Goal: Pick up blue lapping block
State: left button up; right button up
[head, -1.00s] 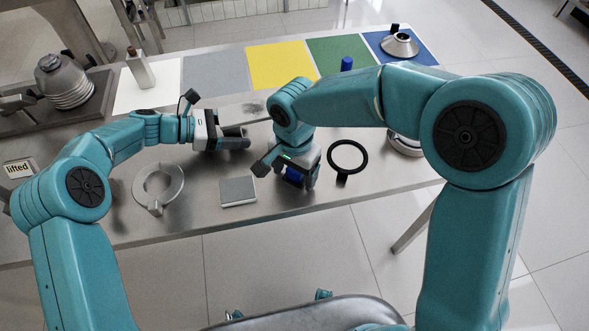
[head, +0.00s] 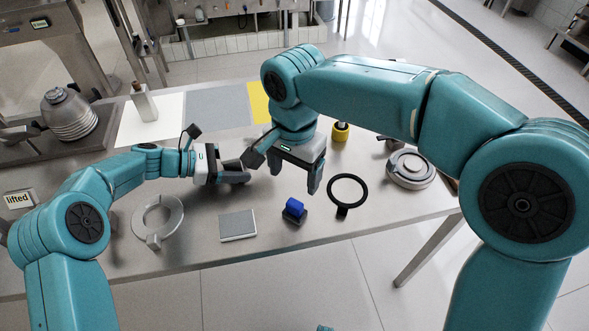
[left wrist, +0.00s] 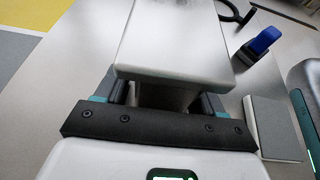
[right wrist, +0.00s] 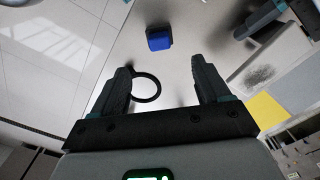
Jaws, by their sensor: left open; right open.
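The blue lapping block (head: 295,207) sits on a dark base near the table's front edge, right of a grey square plate. It shows in the left wrist view (left wrist: 264,40) and, beyond the fingertips, in the right wrist view (right wrist: 158,39). My right gripper (head: 283,172) is open and empty, behind the block and apart from it; its spread fingers also show in the right wrist view (right wrist: 160,75). My left gripper (head: 238,170) is open, left of the right one. A pale slab (left wrist: 175,40) shows beyond its fingers in the left wrist view; I cannot tell whether they touch.
The grey plate (head: 238,225) and a metal ring (head: 157,220) lie left of the block. A black ring (head: 348,190) lies close on its right. A round metal part (head: 408,168) and a yellow cylinder (head: 340,131) stand farther right and back. The table front edge is near.

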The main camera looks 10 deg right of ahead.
jog(key=shift+s+r, duration=0.1)
jog(key=shift+c, duration=0.7)
send_over(295, 203)
notch_tip(295, 203, down, 5)
jog(key=shift+r, duration=0.15)
notch_tip(295, 203, down, 6)
jog(key=shift+f, duration=0.15)
jog(key=c, duration=1.2)
notch_tip(295, 203, up, 10)
jog(key=shift+s+r, duration=0.1)
